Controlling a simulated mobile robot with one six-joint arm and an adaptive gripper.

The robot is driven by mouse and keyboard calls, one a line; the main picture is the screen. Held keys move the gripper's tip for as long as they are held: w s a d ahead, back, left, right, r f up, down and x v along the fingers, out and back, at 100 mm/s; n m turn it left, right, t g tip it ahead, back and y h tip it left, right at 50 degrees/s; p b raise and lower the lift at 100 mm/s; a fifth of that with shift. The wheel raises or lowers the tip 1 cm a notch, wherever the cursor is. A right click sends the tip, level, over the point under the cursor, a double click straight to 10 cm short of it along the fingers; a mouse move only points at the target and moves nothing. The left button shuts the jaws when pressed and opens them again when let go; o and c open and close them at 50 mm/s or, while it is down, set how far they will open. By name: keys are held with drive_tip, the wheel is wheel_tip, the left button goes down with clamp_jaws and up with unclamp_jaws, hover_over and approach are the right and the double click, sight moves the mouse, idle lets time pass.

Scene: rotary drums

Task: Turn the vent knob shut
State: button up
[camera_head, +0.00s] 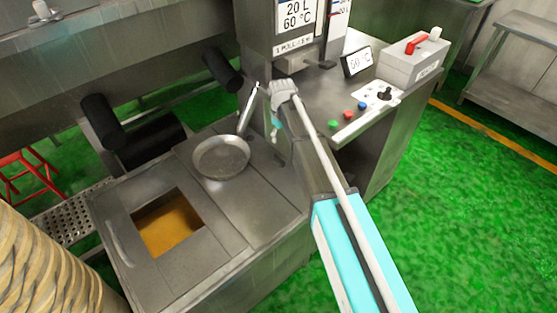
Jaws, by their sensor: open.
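A black knob (384,93) sits on a white plate on the control panel at the right. A small whitish fitting (45,11) sits on the large steel body at the upper left. No label shows which of them is the vent knob. My arm reaches up from the bottom right. Its pale grey end, which seems to be my gripper (284,90), is at the upper middle, in front of the steel cabinet and left of the control panel. It is open. I see nothing in it, but its fingertips are small and hard to make out.
A round steel pan (221,158) lies on the steel counter (245,205), near a square opening with orange-brown contents (168,226). Green floor (465,210) is free there.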

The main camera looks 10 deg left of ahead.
sight(279, 159)
drive_tip(key=shift+w+a, duration=0.2)
drive_tip(key=shift+a, duration=0.25)
drive_tip(key=shift+f, duration=0.25)
wheel_tip(279, 159, down, 13)
drive_tip(key=b, duration=1.3)
drive_tip(key=shift+f+b, duration=0.2)
drive_tip(key=shift+b, duration=0.2)
clamp_jaws()
